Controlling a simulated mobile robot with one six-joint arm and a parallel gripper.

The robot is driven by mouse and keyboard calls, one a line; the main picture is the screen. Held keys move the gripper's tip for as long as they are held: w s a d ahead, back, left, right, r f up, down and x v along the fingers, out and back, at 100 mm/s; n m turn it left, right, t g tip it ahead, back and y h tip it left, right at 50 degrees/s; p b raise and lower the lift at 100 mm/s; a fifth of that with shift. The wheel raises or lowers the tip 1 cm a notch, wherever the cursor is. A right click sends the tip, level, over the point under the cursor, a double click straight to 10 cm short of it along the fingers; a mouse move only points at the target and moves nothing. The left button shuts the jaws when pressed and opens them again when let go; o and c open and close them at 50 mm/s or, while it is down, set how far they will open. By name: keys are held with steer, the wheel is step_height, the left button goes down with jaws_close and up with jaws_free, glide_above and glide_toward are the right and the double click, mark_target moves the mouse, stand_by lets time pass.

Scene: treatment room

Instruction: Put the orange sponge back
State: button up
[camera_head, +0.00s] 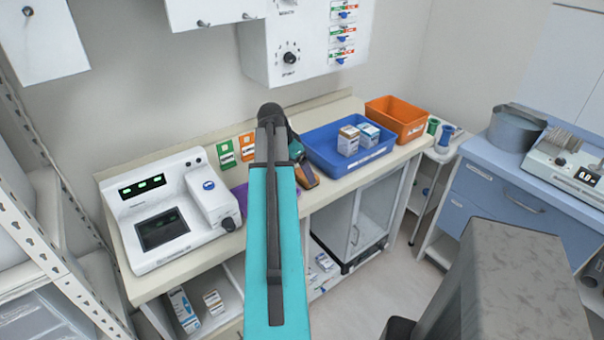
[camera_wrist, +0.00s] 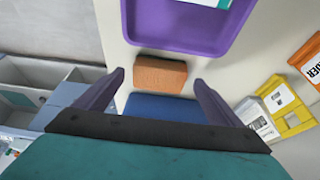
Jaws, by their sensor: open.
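The orange sponge (camera_wrist: 160,75) lies on the cream counter between the purple tray (camera_wrist: 185,45) and the blue tray (camera_wrist: 160,106) in the wrist view. My gripper (camera_wrist: 158,78) is open, with one dark purple finger on each side of the sponge and a gap to it on both sides. I cannot tell how far above the sponge the fingertips are. In the head view my teal arm hides much of that spot. A small orange patch (camera_head: 306,178), probably the sponge, shows beside my gripper, and the purple tray (camera_head: 249,197) is partly hidden.
The blue tray (camera_head: 372,154) holds small boxes. An orange bin (camera_head: 398,115) stands to its right. A white device (camera_head: 165,225) stands on the left of the counter. Green (camera_head: 226,155) and orange (camera_head: 247,148) cards are on the wall. A yellow card (camera_wrist: 283,105) shows beside the counter.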

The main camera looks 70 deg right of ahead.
steer(key=b+v, duration=0.1)
steer(key=v, duration=0.7)
steer(key=shift+r, duration=0.2)
steer(key=shift+a, duration=0.1)
stand_by(0.7)
